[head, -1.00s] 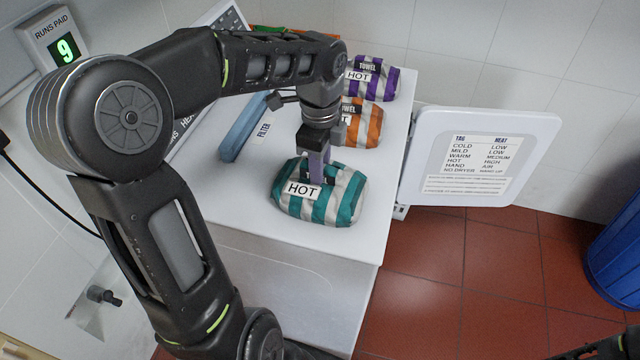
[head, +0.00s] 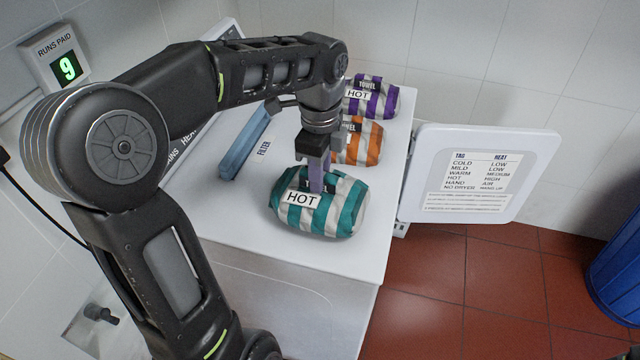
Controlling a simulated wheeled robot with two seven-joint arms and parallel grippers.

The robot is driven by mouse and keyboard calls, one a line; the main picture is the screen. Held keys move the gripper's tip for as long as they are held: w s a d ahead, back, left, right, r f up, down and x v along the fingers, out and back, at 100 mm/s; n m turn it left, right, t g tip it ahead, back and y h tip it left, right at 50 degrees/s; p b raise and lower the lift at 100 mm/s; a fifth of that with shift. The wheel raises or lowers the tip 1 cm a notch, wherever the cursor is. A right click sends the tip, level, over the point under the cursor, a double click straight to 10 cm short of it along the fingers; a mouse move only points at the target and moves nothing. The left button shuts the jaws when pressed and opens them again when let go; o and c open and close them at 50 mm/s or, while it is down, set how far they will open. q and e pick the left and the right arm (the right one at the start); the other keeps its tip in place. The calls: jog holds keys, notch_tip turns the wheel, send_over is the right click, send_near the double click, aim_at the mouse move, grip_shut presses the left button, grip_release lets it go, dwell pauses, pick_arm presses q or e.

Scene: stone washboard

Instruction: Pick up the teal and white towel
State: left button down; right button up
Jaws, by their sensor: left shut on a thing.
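The teal and white striped towel (head: 346,215) is a rolled bundle with a white HOT tag (head: 301,199) on its near-left side. It is over the front part of the white machine top. My left gripper (head: 318,186) points down at it from above and is shut on its upper middle. The fingertips are partly hidden in the cloth. The towel appears slightly raised, but any gap beneath it is hard to see. My right gripper is not in view.
An orange and white towel (head: 368,146) and a purple and white towel (head: 377,98) lie behind it. A blue filter bar (head: 243,145) lies to the left. An open white door panel (head: 515,150) stands at the right, with a blue bin (head: 615,265) beyond.

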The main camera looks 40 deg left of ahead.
pick_arm(q)
notch_tip(320, 180, up, 5)
jog(key=shift+r+p, duration=0.55)
jog(key=shift+r, duration=0.6)
